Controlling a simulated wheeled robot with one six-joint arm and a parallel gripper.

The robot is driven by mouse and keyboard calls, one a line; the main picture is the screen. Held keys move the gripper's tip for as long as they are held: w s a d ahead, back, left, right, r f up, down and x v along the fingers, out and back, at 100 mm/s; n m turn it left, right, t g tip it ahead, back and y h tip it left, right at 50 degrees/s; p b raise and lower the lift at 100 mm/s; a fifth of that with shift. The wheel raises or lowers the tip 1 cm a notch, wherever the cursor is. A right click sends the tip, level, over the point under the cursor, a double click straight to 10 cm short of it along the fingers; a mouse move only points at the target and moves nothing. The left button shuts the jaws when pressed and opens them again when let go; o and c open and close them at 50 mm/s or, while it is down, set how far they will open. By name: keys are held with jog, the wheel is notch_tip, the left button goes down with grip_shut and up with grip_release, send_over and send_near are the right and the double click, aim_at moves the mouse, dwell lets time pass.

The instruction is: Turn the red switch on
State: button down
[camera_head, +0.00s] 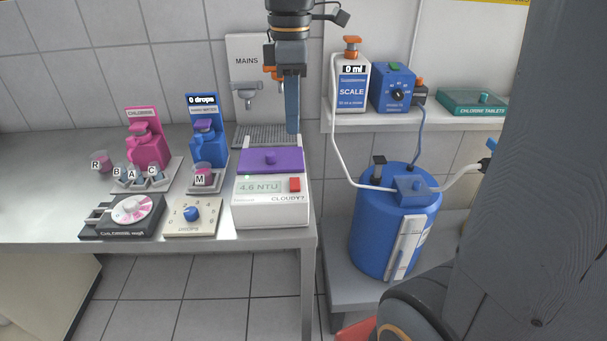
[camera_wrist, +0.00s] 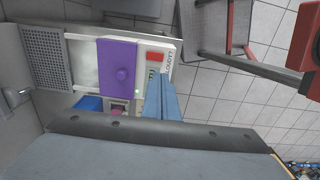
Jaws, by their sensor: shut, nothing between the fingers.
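The red switch (camera_head: 295,185) is a small red block on the front right of the white turbidity meter (camera_head: 270,213). The meter has a purple lid (camera_head: 262,160) and a display reading 4.6 NTU. In the wrist view the red switch (camera_wrist: 156,57) shows beside the purple lid (camera_wrist: 118,75). My gripper (camera_head: 292,130) points down with its blue fingers shut and empty, above and behind the switch in the head view. In the wrist view the gripper (camera_wrist: 158,80) shows close to the switch, with a gap between them in the picture.
A blue dispenser (camera_head: 208,143) and pink dispenser (camera_head: 147,145) stand left on the counter. A stirrer plate (camera_head: 192,215) and chlorine unit (camera_head: 122,217) sit at its front.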

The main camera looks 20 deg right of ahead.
aim_at(294, 183)
notch_tip(294, 183, down, 14)
jog(key=p, duration=0.2)
jog(key=shift+d+p, duration=0.1)
jog(key=shift+p, duration=0.2)
dwell(0.3)
jog(key=shift+s+f, duration=0.1)
jog(key=shift+f, duration=0.1)
dwell(0.3)
jog(key=shift+w+d+r+p, duration=0.1)
jog(key=shift+w+d+p, duration=0.1)
jog(key=shift+w, duration=0.2)
jog(key=shift+w+d+r+p, duration=0.1)
jog(key=shift+w+p, duration=0.05)
jog(key=shift+w, duration=0.2)
jog(key=shift+a+r, duration=0.1)
